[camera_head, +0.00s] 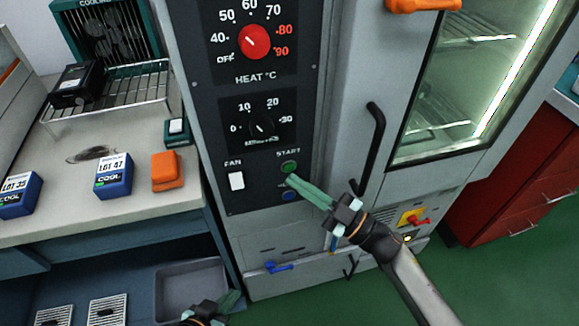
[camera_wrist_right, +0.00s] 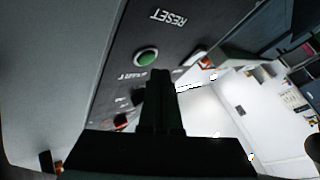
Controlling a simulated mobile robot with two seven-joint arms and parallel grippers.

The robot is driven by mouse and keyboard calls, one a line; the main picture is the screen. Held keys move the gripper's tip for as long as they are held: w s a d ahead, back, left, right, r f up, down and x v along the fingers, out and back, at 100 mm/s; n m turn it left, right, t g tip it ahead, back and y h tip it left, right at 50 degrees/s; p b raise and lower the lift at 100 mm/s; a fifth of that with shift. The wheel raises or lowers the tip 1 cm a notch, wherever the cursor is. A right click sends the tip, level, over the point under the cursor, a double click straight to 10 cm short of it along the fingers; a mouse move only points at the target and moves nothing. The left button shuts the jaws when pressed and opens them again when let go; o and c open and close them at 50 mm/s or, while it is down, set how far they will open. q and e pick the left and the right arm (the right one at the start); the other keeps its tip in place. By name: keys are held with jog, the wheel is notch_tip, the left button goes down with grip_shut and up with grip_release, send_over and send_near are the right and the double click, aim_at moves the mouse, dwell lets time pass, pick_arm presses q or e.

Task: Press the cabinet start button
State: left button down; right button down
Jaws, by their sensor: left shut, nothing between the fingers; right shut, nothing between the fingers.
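The cabinet start button (camera_head: 290,167) is a green round button under the START label on the black control panel. It also shows in the right wrist view as a green button (camera_wrist_right: 146,55) in a light ring. My right gripper (camera_head: 291,181) is shut and empty, its fingertips just below the button in the head view. In the right wrist view the fingertips (camera_wrist_right: 158,73) appear close beside the button; I cannot tell whether they touch the panel. My left gripper (camera_head: 235,294) is shut and empty, low at the bottom edge of the head view.
A blue button (camera_head: 289,196) sits just below the green one, and a white fan switch (camera_head: 237,181) to its left. A black door handle (camera_head: 371,150) stands out at right. The bench (camera_head: 60,226) at left holds blue lot boxes (camera_head: 114,177) and an orange item (camera_head: 166,171).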

jog(key=shift+w, duration=0.15)
dwell(0.8)
jog(key=shift+w+a, duration=0.15)
jog(key=shift+w, duration=0.1)
jog(key=shift+w+a, duration=0.15)
jog(key=shift+w, duration=0.25)
dwell(0.6)
jog(key=shift+s, duration=0.1)
jog(key=shift+s+d+p, duration=0.3)
jog(key=shift+s+p, duration=0.05)
jog(key=shift+s, duration=0.35)
